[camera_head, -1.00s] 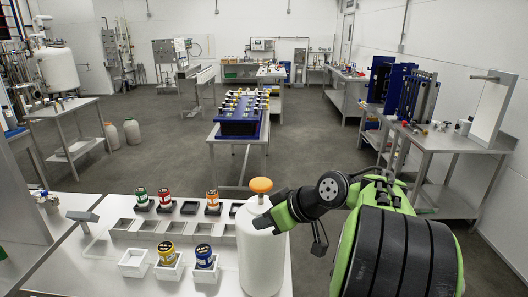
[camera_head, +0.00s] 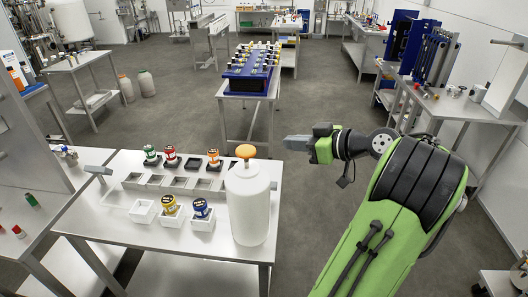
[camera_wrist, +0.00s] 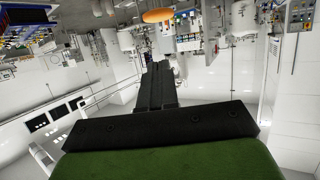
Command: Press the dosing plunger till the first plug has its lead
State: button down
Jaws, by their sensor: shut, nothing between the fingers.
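The dosing bottle (camera_head: 247,207) is a white rounded jug at the right end of the steel bench, topped by an orange plunger knob (camera_head: 246,151). The knob also shows at the top of the wrist view (camera_wrist: 157,15). My gripper (camera_head: 288,143) is shut and empty, right of the knob, pointing left at it with a gap between. Its closed dark fingers show in the wrist view (camera_wrist: 157,85). Plugs with green (camera_head: 151,154), red (camera_head: 169,154) and orange (camera_head: 213,157) tops stand along the back of the bench. Yellow-topped (camera_head: 170,206) and blue-topped (camera_head: 201,210) ones sit in white trays in front.
A row of grey trays (camera_head: 178,182) runs along the bench between the plugs. A grey bracket (camera_head: 98,171) stands at its left end. A blue rack table (camera_head: 250,72) is behind, and a side bench (camera_head: 460,105) stands at the right. The floor right of the bottle is clear.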

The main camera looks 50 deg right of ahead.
send_near(252, 151)
jog(key=w+a+r, duration=0.1)
jog(key=w+r, duration=0.1)
jog(key=w, duration=0.2)
jog(key=f, duration=0.1)
jog(key=w+f, duration=0.1)
jog(key=f, duration=0.1)
jog(key=shift+w+a+f, duration=0.1)
jog(key=shift+w+f, duration=0.3)
